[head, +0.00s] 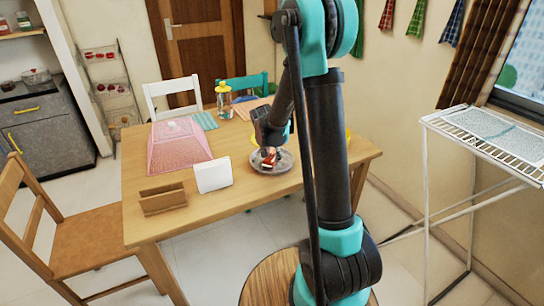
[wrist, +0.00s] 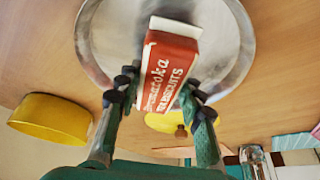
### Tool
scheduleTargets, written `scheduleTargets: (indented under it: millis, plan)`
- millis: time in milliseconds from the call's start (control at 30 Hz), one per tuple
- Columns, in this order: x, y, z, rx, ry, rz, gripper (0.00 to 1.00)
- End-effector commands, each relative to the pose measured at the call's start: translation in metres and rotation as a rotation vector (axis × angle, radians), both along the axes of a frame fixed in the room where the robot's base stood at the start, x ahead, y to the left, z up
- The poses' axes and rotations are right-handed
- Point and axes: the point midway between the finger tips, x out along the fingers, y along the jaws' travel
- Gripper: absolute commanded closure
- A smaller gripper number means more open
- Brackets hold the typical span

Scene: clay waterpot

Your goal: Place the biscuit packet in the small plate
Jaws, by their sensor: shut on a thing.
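The biscuit packet (wrist: 168,68) is red with white lettering and a white end. In the wrist view it sits between the two fingers of my gripper (wrist: 160,97), which is shut on it. The small plate (wrist: 95,35) is a round, grey metal dish behind the packet in the wrist view. In the head view, my gripper (head: 270,148) points down over the plate (head: 285,163), with the red packet (head: 269,160) within the plate's outline. I cannot tell whether the packet touches the plate.
The wooden table (head: 230,206) also holds a pink mesh food cover (head: 177,147), a white upright holder (head: 213,175), a wooden holder (head: 162,198) and a yellow-topped bottle (head: 224,101). A yellow bowl (wrist: 45,117) lies near the plate. Chairs stand around the table.

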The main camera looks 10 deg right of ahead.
Motion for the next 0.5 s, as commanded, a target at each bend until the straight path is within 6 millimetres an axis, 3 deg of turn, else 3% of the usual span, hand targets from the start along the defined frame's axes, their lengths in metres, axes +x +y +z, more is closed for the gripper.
scheduleTargets:
  millis: [67,100,200,233,500]
  plan:
    - [0.0002,0.0000,-0.0023,0.000,0.000,0.000,0.95]
    - [0.0002,0.0000,-0.0019,0.000,0.000,0.000,0.58]
    - [0.0001,0.0001,-0.0017,0.000,0.000,0.000,0.46]
    - [0.0001,0.0000,-0.0017,0.000,0.000,0.000,0.42]
    - [0.0000,0.0000,-0.0014,0.000,0.000,0.000,0.42]
